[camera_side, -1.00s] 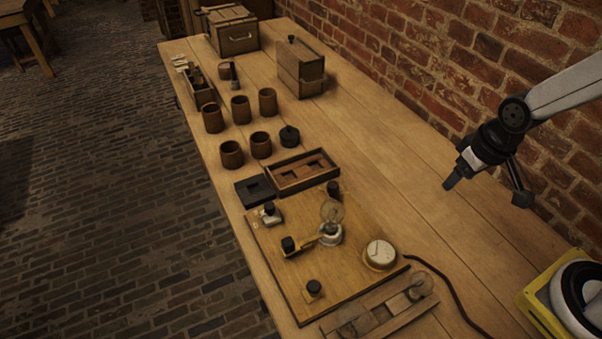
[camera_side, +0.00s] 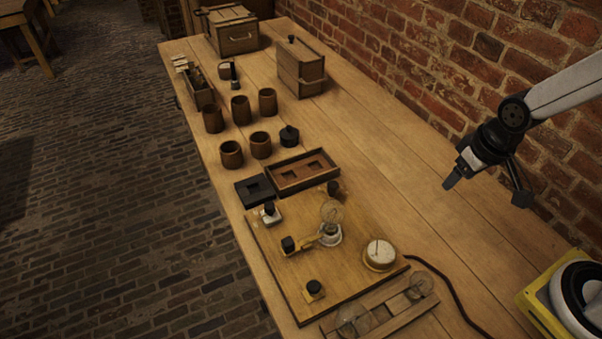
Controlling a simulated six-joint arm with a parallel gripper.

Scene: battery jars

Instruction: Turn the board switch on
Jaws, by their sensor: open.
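The wooden board (camera_side: 345,268) lies on the near part of the bench. A yellowish lever with a black knob (camera_side: 289,244) lies on it, reaching toward the bulb; it looks like the switch, though I cannot tell its contact state. A glass bulb (camera_side: 332,212) stands in a pale socket at its right end. A round dial (camera_side: 379,254) sits at the board's right. Small black-topped posts (camera_side: 269,212) and (camera_side: 313,289) stand on the left and front. My gripper (camera_side: 487,190) is open and empty, in the air to the right of the board, well apart from it.
A wooden rack with bulbs (camera_side: 381,309) lies at the board's front edge. Behind the board are a divided tray (camera_side: 303,172), a black square block (camera_side: 255,191) and several brown jars (camera_side: 240,109). A dark cable (camera_side: 454,292) runs along the right. The bench right of the tray is clear.

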